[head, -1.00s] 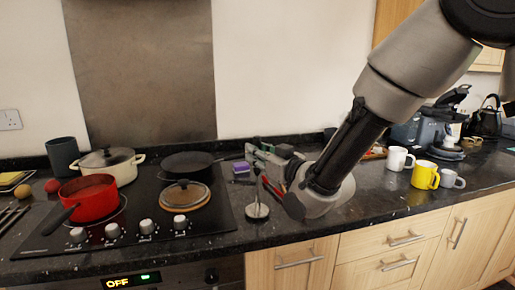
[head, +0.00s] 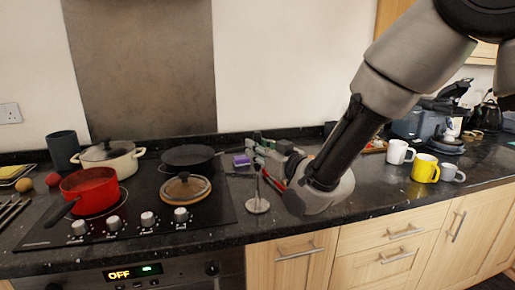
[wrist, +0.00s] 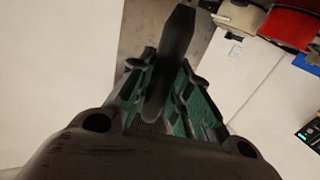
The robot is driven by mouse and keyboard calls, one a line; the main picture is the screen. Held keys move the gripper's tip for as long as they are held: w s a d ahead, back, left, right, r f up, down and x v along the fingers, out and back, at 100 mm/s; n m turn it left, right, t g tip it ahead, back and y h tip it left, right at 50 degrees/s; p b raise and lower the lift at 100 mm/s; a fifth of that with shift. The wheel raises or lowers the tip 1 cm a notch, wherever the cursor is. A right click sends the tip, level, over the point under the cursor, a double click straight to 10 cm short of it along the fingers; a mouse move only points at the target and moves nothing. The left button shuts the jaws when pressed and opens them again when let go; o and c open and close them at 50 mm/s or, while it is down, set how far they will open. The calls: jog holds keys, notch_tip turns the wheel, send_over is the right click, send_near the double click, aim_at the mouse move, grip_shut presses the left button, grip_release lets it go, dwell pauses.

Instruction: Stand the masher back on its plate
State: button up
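The masher (head: 257,188) is a thin metal rod with a round pale disc at its lower end. In the head view it is close to upright over the dark counter, right of the hob, with the disc low at the counter surface. I cannot tell whether the disc touches the counter. My gripper (head: 259,152) is at the rod's upper end, reaching in from the right. In the wrist view the masher's dark handle (wrist: 172,55) lies between the green-padded fingers of my gripper (wrist: 168,85), which look closed on it. The fingers hide part of the handle.
A purple block (head: 240,160) lies behind the masher. Mugs (head: 425,168) stand on the right. The counter's front edge is near.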

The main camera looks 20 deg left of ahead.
jog(key=o, duration=0.4)
jog(key=shift+o, duration=0.2)
